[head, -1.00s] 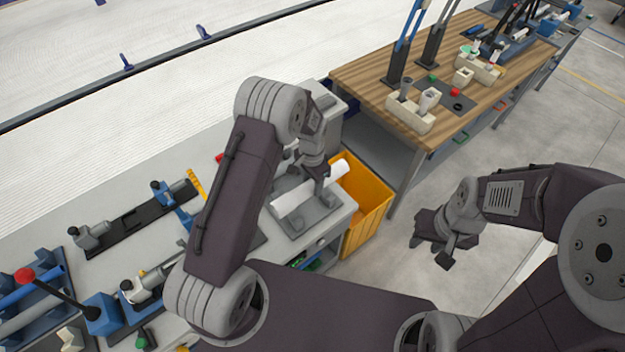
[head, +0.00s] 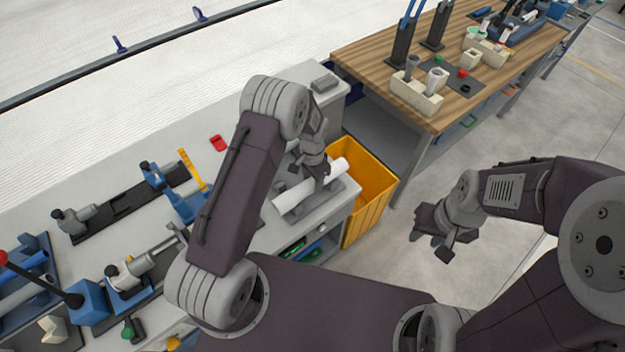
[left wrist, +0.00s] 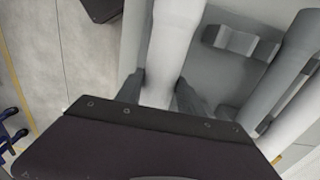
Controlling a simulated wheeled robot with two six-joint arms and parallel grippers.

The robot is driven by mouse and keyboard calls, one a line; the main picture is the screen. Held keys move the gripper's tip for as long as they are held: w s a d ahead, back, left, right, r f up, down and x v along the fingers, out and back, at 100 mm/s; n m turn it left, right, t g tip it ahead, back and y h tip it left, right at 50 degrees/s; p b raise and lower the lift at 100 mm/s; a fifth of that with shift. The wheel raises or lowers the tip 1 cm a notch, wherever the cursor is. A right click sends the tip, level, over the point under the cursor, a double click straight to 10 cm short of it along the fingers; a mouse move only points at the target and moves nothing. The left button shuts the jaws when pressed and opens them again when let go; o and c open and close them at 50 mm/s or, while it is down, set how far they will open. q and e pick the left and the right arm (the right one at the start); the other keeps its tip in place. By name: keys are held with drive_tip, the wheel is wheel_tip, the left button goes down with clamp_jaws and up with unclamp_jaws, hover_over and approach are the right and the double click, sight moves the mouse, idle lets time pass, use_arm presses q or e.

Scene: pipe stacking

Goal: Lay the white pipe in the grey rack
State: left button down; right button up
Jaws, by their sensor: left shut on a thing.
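The white pipe (head: 291,196) lies slanted over the grey rack (head: 324,208) on the light bench. My left gripper (head: 322,181) is shut on the pipe, nearer its far right end. In the left wrist view the pipe (left wrist: 169,50) runs between the two fingers (left wrist: 160,92), with the grey rack (left wrist: 215,75) beside and below it. Whether the pipe touches the rack is hard to tell. The lower part of the fingers is partly hidden by the gripper body. My right gripper (head: 431,247) hangs empty over the floor, its fingers apart.
A yellow-orange bin (head: 372,205) stands just right of the rack, against the bench end. A wooden workbench (head: 380,62) with tools and beige blocks is at upper right. Blue and black fixtures (head: 160,180) fill the bench's left. A small red item (head: 218,143) lies behind.

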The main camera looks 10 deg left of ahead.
sight(313, 180)
use_arm(q)
drive_tip(key=c, duration=0.7)
unclamp_jaws()
drive_tip(key=shift+o, duration=0.2)
drive_tip(key=shift+r, duration=0.1)
wheel_tip(313, 180, up, 9)
drive_tip(key=shift+f+b, duration=0.2)
drive_tip(key=shift+b, duration=0.55)
drive_tip(key=shift+r, duration=0.2)
